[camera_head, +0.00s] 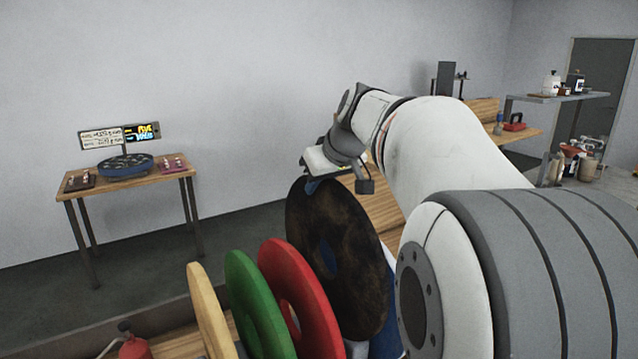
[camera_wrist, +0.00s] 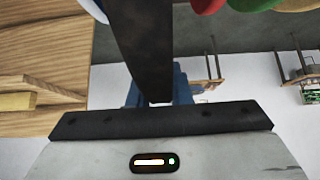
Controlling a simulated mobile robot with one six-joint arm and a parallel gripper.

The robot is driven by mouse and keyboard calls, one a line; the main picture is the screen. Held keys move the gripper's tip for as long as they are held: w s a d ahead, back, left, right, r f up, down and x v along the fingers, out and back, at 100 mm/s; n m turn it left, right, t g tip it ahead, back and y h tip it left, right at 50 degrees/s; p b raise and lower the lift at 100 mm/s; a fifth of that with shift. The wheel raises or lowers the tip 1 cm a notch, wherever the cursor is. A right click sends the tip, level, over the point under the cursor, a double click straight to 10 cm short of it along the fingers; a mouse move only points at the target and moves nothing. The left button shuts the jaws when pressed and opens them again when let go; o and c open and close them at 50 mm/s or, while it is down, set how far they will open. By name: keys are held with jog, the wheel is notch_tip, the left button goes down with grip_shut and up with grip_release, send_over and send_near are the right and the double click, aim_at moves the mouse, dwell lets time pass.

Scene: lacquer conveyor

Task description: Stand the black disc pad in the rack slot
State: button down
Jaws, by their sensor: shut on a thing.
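The black disc pad (camera_head: 323,230) is a large dark disc with a centre hole, upright and seen at a slant in the head view. My gripper (camera_head: 318,184) is shut on its upper rim. In the wrist view the disc pad (camera_wrist: 147,45) shows edge-on as a dark band running up from between the blue fingertips (camera_wrist: 158,90). The disc stands just right of a red disc (camera_head: 298,290), a green disc (camera_head: 252,302) and a yellow disc (camera_head: 207,305), all upright in a row. The rack slot and the disc's lower edge are hidden, so I cannot tell whether the disc is seated.
A wooden bench (camera_head: 380,205) lies behind the disc. A small table (camera_head: 130,178) with a blue round item stands far left by the wall. A red bottle-like object (camera_head: 134,345) is at the lower left. Shelving (camera_head: 555,97) is at the far right.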

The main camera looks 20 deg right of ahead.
aim_at(334, 213)
jog(key=shift+f+b, duration=4.65)
jog(key=shift+f, duration=0.75)
jog(key=c, duration=1.3)
grip_release()
jog(key=shift+o, duration=0.2)
jog(key=shift+s+r, duration=0.1)
jog(key=v, duration=0.7)
jog(key=shift+s+d+r, duration=0.15)
jog(key=shift+s+r, duration=0.1)
